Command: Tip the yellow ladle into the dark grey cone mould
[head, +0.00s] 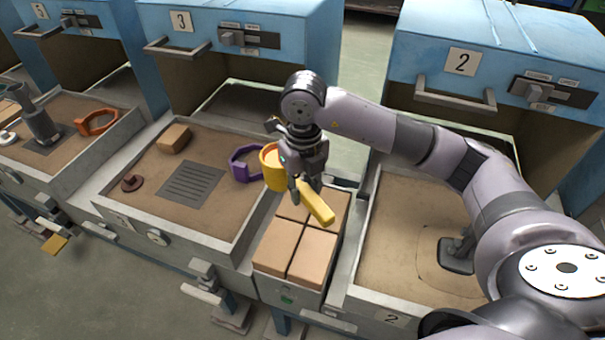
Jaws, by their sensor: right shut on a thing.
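The yellow ladle (275,169) is in my right gripper (308,183), which is shut on its handle (319,207). The ladle is above the gap between the tray of station 3 and the tan blocks, with its cup toward the left. A dark grey upright piece (41,124) stands on a grate in the far left tray, well away from the ladle. It may be the cone mould, but its shape is not clear. Another dark grey piece (458,255) lies in the tray of station 2, partly behind my right arm. My left gripper is not in view.
The station 3 tray (108,211) holds a purple clamp-like ring (240,164), a tan block (174,138), a brown knob (131,183) and a bare grate (191,185). An orange ring (97,122) lies in the left tray. Several tan blocks (313,253) sit below my gripper.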

